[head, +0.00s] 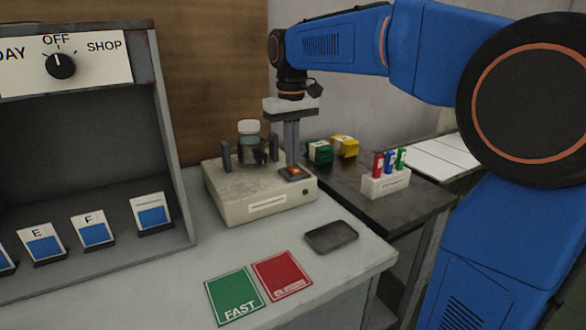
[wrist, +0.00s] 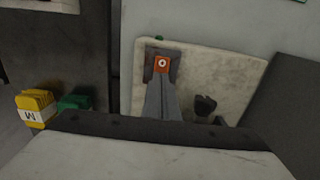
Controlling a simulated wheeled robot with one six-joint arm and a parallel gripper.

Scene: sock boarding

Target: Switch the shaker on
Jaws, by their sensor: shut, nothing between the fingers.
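The shaker (head: 235,205) is a beige box on the grey bench, and its pale top also shows in the wrist view (wrist: 215,70). A clear lidded jar (head: 249,130) stands on it between dark clamp posts. An orange rocker switch (head: 294,171) in a dark frame is at the top's front right corner; it shows in the wrist view (wrist: 162,63) with a white mark. My gripper (head: 292,163) is shut and empty, pointing straight down at the switch. Its fingertips are at or just above the switch; I cannot tell whether they touch. A small green dot (head: 306,192) is on the shaker's front.
Green (head: 236,296) and red (head: 281,275) cards and a dark tray (head: 331,237) lie in front of the shaker. A side table (head: 375,209) holds green (head: 320,151) and yellow (head: 344,146) blocks and a white rack (head: 385,186) of coloured vials. A grey cabinet with a dial (head: 60,65) is left.

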